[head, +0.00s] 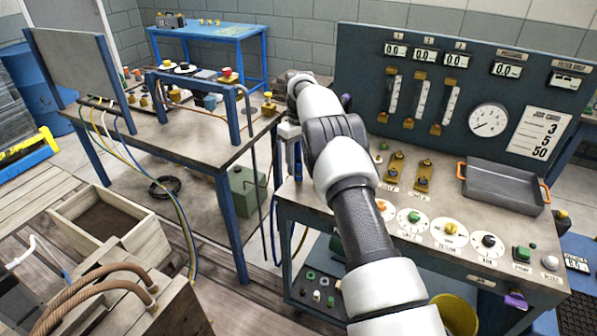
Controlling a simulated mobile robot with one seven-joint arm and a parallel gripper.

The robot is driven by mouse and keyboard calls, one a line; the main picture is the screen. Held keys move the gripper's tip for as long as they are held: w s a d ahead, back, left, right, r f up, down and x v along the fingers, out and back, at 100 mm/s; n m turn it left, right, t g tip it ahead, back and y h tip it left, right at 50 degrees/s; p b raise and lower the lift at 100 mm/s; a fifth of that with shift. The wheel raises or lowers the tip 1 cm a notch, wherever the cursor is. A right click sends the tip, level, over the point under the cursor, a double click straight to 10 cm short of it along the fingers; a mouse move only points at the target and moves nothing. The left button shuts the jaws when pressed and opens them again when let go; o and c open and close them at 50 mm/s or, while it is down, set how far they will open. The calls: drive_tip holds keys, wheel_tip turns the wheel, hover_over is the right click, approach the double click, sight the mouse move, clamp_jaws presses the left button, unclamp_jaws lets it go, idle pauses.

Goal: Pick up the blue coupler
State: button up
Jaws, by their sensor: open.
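I cannot single out the blue coupler with certainty. A small bluish piece (210,102) stands among fittings on the left workbench, under its blue rail frame; it is too small to identify. My gripper (291,147) is at the far end of my arm, over the gap between the left workbench and the right panel bench. It points down and is open, as far as its partly hidden fingers show. Nothing is seen between them. My arm hides part of the panel bench's left side.
The panel bench (450,208) carries valve knobs, brass fittings and a grey tray (503,187) with orange handles. The left workbench (190,150) has hoses hanging from it. A wooden box (103,215) and a yellow bucket (455,314) stand low down. A blue table (205,29) is behind.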

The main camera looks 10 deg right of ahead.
sight(298, 169)
wheel_tip(298, 169, down, 3)
drive_tip(key=shift+a+f, duration=0.1)
drive_tip(key=shift+a, duration=0.05)
clamp_jaws()
wheel_tip(298, 169, up, 10)
drive_tip(key=shift+r+p, duration=0.1)
drive_tip(key=shift+p, duration=0.55)
